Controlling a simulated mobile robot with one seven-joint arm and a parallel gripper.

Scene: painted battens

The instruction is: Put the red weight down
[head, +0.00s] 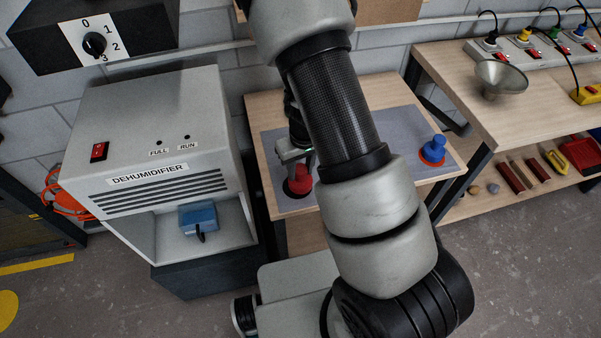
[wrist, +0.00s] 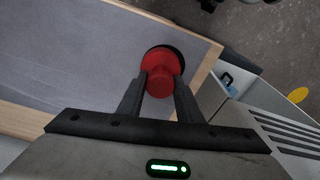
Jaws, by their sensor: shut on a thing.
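The red weight (head: 301,181) is at the front left of the grey mat (head: 275,201) on the small wooden table. My gripper (head: 295,158) is shut on its knob from above. In the wrist view the red weight (wrist: 161,63) sits between my two fingers (wrist: 160,92), its wide base facing away. A dark round spot (head: 292,193) shows under and around its base; a dark rim also shows behind it in the wrist view. I cannot tell whether the base touches the surface.
A blue weight (head: 437,147) stands on a red spot (head: 432,161) at the mat's right. A dehumidifier (head: 150,150) stands left of the table. A workbench (head: 455,75) with a funnel (head: 500,78) is at the right. My arm hides the mat's middle.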

